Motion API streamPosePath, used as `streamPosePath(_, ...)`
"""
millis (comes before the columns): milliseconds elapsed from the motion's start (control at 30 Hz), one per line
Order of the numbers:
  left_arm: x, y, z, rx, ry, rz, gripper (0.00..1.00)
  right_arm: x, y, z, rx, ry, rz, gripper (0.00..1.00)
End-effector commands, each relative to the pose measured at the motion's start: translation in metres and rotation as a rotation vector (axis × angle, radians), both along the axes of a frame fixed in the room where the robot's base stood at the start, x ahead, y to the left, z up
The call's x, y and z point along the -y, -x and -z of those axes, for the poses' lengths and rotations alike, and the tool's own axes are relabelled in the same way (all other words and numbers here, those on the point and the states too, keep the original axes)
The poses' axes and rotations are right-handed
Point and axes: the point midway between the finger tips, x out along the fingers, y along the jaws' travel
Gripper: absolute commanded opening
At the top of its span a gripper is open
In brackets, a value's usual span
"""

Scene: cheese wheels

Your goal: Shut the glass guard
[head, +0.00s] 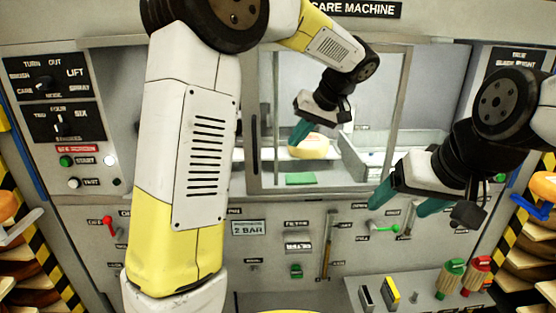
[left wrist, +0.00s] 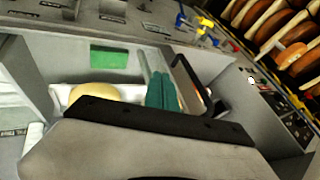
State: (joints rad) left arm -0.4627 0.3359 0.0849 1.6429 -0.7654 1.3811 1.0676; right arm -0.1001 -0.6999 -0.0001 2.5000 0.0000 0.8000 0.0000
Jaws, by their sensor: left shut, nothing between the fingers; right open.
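The glass guard (head: 397,110) is a clear pane in a grey frame, standing across the middle of the machine's chamber. A dark upright handle (head: 254,145) is on its left edge in the head view. A dark handle (left wrist: 188,78) also shows beside my fingers in the left wrist view. My left gripper (head: 300,132) is shut and empty, its teal fingers (left wrist: 162,92) close to the guard; I cannot tell whether they touch it. My left arm covers the chamber's left part. My right gripper (head: 408,200) is open and empty, in front of the panel at right.
A pale cheese wheel (head: 309,147) lies in the chamber, behind the left fingers. A green pad (head: 300,179) is below it. Levers, including a red one (head: 109,224) and a green one (head: 388,229), stick out from the panel. Bottles (head: 449,278) stand at lower right.

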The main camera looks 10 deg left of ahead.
Motion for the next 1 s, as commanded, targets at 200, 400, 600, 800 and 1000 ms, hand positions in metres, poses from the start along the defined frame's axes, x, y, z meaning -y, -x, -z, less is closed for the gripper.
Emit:
streamPosePath(200,-0.011,-0.006,0.019,0.0,-0.006,-0.006,0.0,0.0,0.0,0.0,0.0,0.0,0.0,0.75)
streamPosePath(400,-0.033,-0.016,0.054,-0.002,-0.005,-0.006,0.0,0.0,0.0,0.0,0.0,0.0,0.0,0.75)
streamPosePath(600,-0.054,-0.025,0.086,0.0,-0.003,-0.005,0.0,0.0,0.0,0.0,0.0,0.0,0.0,0.75)
streamPosePath(800,-0.079,-0.019,0.089,0.002,-0.003,-0.004,0.0,0.0,0.0,0.0,0.0,0.0,0.0,0.75)
streamPosePath(1000,-0.087,-0.017,0.091,0.002,-0.002,-0.003,0.0,0.0,0.0,0.0,0.0,0.0,0.0,0.75)
